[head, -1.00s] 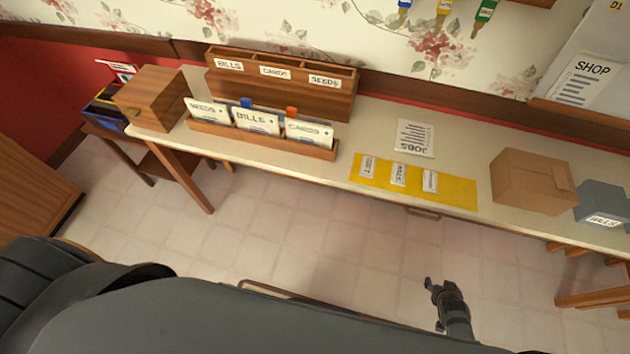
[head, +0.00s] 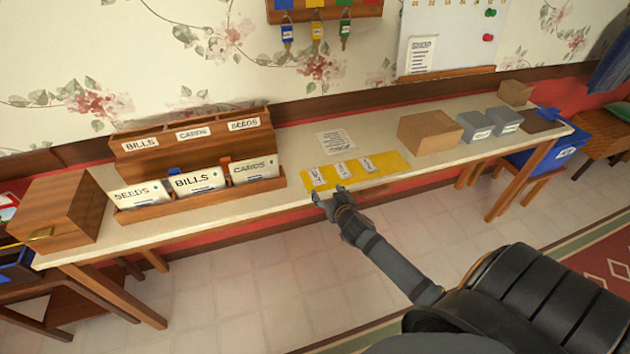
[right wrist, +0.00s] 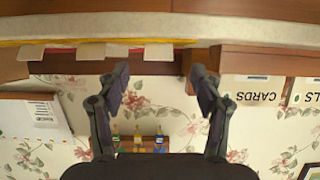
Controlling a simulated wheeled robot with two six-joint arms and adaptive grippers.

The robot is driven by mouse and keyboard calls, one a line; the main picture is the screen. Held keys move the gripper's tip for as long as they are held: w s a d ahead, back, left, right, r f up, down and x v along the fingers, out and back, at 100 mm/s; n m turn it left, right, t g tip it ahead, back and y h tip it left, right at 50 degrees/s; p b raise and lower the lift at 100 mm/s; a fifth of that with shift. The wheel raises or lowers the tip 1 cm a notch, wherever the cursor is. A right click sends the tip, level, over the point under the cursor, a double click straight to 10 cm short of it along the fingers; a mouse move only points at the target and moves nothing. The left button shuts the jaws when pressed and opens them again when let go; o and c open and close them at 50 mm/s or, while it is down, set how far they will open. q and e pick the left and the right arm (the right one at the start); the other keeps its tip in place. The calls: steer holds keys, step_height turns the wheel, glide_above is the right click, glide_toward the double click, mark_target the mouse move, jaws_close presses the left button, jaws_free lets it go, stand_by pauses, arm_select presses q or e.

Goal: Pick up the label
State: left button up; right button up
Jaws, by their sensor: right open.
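Three small white labels with dark print lie in a row on a yellow mat (head: 395,168) at the table's front edge: a left label (head: 317,175), a middle label (head: 342,170) and a right label (head: 367,164). Their words are too small to read surely. My right gripper (head: 329,194) is at the front edge, just in front of the left and middle labels. In the right wrist view its two fingers (right wrist: 158,80) are spread with nothing between them. Pale label ends (right wrist: 158,52) show near the fingertips there. My left gripper is out of view.
A wooden card tray (head: 210,202) with SEEDS, BILLS and CARDS cards stands left of the mat, before a sorter (head: 190,150). A printed sheet (head: 336,140) lies behind the mat. A cardboard box (head: 430,135) and grey boxes (head: 475,125) stand to the right.

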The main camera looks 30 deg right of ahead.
mark_target(322, 190)
steer(key=shift+r+p+x, duration=0.1)
steer(key=shift+p+x, duration=0.15)
steer(key=shift+x, duration=1.2)
steer(key=shift+r+p+x, duration=0.15)
steer(key=shift+p+x, duration=0.05)
steer(key=shift+x, duration=1.25)
steer(key=shift+c, duration=0.9)
steer(key=c, duration=0.7)
